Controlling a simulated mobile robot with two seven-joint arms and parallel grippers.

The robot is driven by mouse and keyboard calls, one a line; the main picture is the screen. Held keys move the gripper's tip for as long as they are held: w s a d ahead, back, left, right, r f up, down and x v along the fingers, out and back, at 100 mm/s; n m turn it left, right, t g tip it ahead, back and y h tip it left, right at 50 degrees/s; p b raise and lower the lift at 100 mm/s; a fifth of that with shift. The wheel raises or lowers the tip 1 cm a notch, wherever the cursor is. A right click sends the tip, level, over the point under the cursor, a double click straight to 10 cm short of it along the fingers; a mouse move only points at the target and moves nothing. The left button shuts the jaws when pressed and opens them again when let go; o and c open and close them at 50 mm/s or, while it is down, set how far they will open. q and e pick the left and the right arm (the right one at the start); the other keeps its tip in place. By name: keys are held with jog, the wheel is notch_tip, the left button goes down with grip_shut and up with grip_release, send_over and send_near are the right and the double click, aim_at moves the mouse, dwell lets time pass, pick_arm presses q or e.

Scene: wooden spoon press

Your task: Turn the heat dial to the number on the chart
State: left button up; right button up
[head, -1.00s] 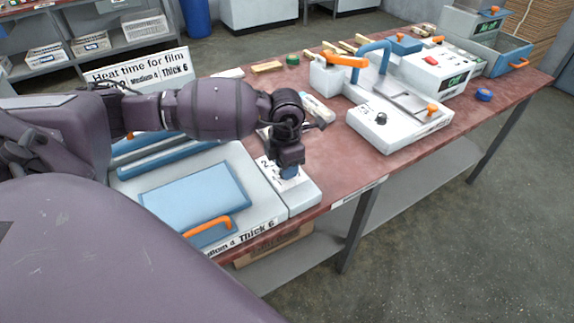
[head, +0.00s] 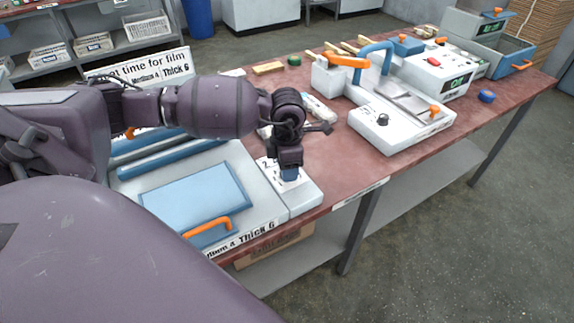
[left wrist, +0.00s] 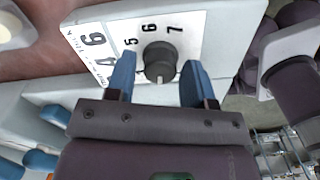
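The dark grey heat dial (left wrist: 160,60) sits on a white panel with the numbers 5, 6 and 7 readable around it in the left wrist view. Its pointer direction is hard to make out. My left gripper (left wrist: 158,85) has its blue fingers apart, one on each side of the dial, with gaps visible. In the head view the left gripper (head: 290,175) is over the sealer's right-hand panel (head: 300,197) and hides the dial. The chart (head: 140,70) behind my arm reads Medium 4 and Thick 6, partly covered. My right gripper is out of view.
The sealer's blue plate (head: 195,195) with an orange handle (head: 207,225) lies left of the panel. A white machine (head: 400,120) with its own knob stands further right on the red table (head: 270,85). Table space between them is mostly clear.

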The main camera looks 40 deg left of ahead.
pick_arm(q)
jog(key=shift+o, duration=0.6)
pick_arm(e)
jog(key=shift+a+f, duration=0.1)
pick_arm(q)
jog(key=shift+r, duration=0.25)
notch_tip(320, 180, up, 6)
jog(key=shift+f+p, duration=0.25)
jog(key=shift+p, duration=0.15)
jog(key=shift+r, duration=2.45)
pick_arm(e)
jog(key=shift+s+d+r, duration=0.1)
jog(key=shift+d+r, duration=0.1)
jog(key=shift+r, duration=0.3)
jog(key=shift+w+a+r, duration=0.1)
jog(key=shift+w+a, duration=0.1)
